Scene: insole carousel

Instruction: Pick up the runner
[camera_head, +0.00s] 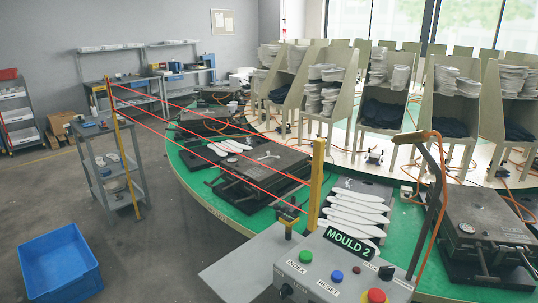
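Neither of my grippers is in view. I cannot pick out the runner for certain. A small pale piece (268,157) lies on top of the dark mould (262,172) on the green carousel rim; it is too small to tell what it is. White insoles (357,208) lie in a row on a dark plate right of the yellow post. More white insoles (231,146) lie further back on the left of the carousel.
A control box (335,272) with a "MOULD 2" display (349,243) stands in front, with a grey panel beside it. Red beams run between yellow posts (316,185). A blue crate (59,266) and a grey cart (111,165) stand left. Floor between them is clear.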

